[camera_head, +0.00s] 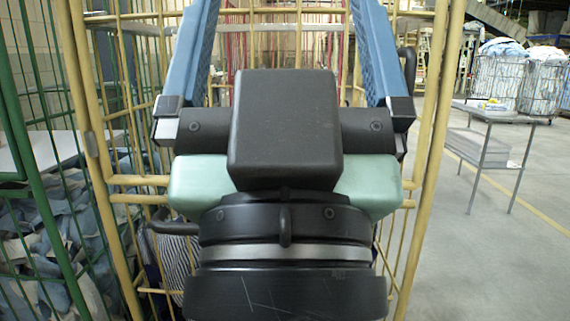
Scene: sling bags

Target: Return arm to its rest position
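My gripper (288,12) fills the middle of the head view, seen from behind, with its black body and pale green block close to the camera. Its two blue fingers stand wide apart and lean slightly toward each other going up. The fingertips run to or past the top edge. Nothing shows held between the fingers; only cage bars show there. My gripper overlaps a tall yellow wire cage (428,150) in the picture, and its body hides much of the cage's inside. I cannot tell how far it reaches in.
A green cage (40,185) with crumpled blue and white items stands close on the left. A grey table (500,112) stands at the right, with filled wire carts (497,80) behind it. The concrete floor (490,265) at the lower right is clear.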

